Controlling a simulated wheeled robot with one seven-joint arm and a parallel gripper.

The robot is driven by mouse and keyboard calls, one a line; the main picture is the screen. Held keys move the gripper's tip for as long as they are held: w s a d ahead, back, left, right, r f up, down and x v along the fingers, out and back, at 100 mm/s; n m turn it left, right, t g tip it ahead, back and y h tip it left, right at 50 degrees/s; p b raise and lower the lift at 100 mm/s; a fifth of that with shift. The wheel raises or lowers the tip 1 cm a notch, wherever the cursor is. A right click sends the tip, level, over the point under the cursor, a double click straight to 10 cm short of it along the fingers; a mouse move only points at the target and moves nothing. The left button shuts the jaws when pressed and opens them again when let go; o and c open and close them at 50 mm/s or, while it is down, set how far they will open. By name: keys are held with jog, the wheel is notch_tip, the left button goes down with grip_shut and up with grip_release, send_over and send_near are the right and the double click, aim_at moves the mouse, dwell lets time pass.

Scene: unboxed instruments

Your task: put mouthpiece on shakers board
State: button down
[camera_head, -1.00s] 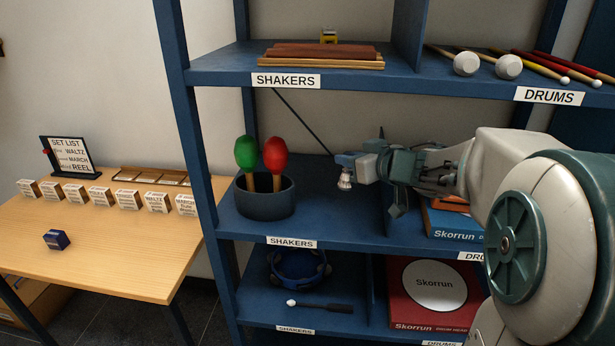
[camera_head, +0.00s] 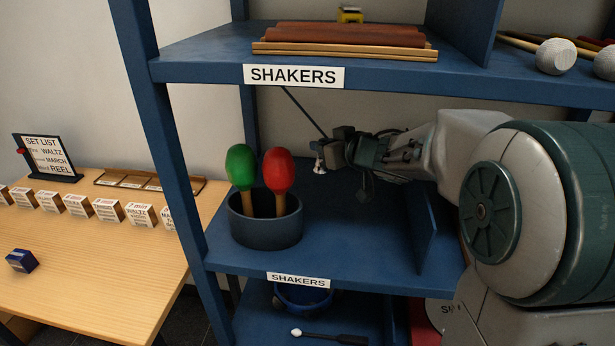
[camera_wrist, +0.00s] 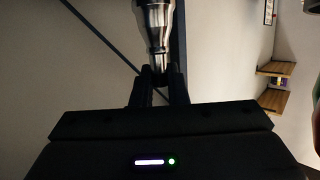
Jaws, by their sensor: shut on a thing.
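The silver mouthpiece (camera_wrist: 157,27) is held between the fingertips of my gripper (camera_wrist: 158,78) in the wrist view. In the head view the mouthpiece (camera_head: 319,162) hangs small and bright at the tip of my gripper (camera_head: 326,150). My gripper is shut on it, above the middle shelf board labelled SHAKERS (camera_head: 340,235), to the right of and behind the maracas. The mouthpiece is apart from the board. Another board labelled SHAKERS (camera_head: 190,68) is above it, and a lower one (camera_head: 262,330) is below.
A dark cup (camera_head: 265,228) with a green maraca (camera_head: 241,167) and a red maraca (camera_head: 278,171) stands on the middle board. An upright divider (camera_head: 427,228) bounds it on the right. Bare board lies between cup and divider. A wooden table (camera_head: 95,265) stands left.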

jog(key=shift+w+a+f+b, duration=0.3)
jog(key=shift+a+f+b, duration=0.35)
jog(key=shift+f, duration=0.45)
jog(key=shift+w+a+f+b, duration=0.35)
jog(key=shift+a+f+b, duration=0.2)
jog(key=shift+f, duration=0.55)
jog(key=shift+w+a+f+b, duration=0.3)
jog(key=shift+a+f+b, duration=0.35)
jog(key=shift+f, duration=0.45)
jog(key=shift+f, duration=0.1)
jog(key=c, duration=1.4)
grip_release()
jog(key=shift+f, duration=0.1)
jog(key=shift+c, duration=0.2)
